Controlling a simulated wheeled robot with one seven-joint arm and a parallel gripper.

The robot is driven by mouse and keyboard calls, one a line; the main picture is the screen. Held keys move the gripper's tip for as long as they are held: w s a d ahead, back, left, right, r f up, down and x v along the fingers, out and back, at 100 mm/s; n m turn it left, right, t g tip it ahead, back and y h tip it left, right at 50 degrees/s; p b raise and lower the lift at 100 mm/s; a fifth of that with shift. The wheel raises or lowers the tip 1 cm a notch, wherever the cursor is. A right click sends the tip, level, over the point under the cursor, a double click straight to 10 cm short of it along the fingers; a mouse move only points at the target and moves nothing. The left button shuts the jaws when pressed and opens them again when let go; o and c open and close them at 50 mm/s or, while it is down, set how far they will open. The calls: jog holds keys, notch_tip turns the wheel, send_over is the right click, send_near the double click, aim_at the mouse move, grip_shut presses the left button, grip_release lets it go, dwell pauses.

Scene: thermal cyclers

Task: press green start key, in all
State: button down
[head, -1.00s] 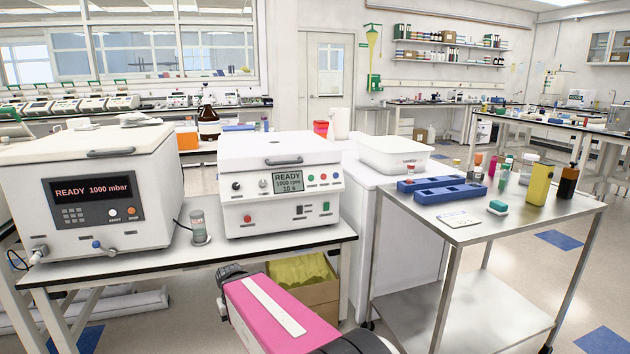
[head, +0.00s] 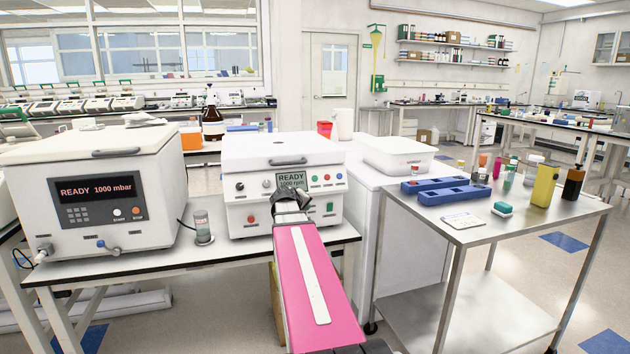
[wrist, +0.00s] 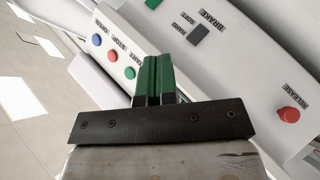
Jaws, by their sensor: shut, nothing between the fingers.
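The green start key (head: 313,178) is the leftmost of three round buttons at the right of the display on the white middle machine (head: 250,146). In the wrist view, where the panel appears upside down, the green key (wrist: 130,73) is just left of my gripper's green fingertips (wrist: 156,60). The fingers are shut together and empty. I cannot tell whether they touch the panel. In the head view my gripper (head: 291,196) is in front of the panel, covering the display's lower part and the brake switch area.
A red button (wrist: 112,55) and a blue button (wrist: 96,40) are beside the green key. The red release button (wrist: 289,114) and dark brake switch (wrist: 198,35) are on the same panel. A steel cart (head: 470,235) is at right.

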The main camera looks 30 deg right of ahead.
aim_at(317, 178)
jog(key=d+r+t+h, duration=0.1)
jog(key=d+r+h, duration=0.2)
jog(key=d+r, duration=0.5)
notch_tip(317, 178, up, 2)
jog(key=shift+w+d+r+n, duration=0.2)
jog(key=shift+w+d+n, duration=0.1)
jog(key=shift+w+n, duration=0.1)
jog(key=shift+w, duration=0.15)
jog(key=shift+w+d+f, duration=0.3)
jog(key=shift+w+f, duration=0.35)
jog(key=shift+w, duration=0.6)
jog(key=shift+w+d+f, duration=0.3)
jog(key=shift+w+f, duration=0.3)
jog(key=shift+w, duration=0.65)
jog(key=shift+w+d+f, duration=0.3)
jog(key=shift+w+f, duration=0.35)
jog(key=shift+w, duration=0.6)
jog(key=shift+w, duration=0.15)
jog(key=shift+w+d+f, duration=0.1)
jog(key=shift+w+f, duration=0.05)
jog(key=shift+w, duration=0.05)
jog(key=shift+w+f, duration=0.15)
jog(key=shift+w, duration=0.2)
jog(key=shift+s+r, duration=0.35)
jog(key=shift+s, duration=0.35)
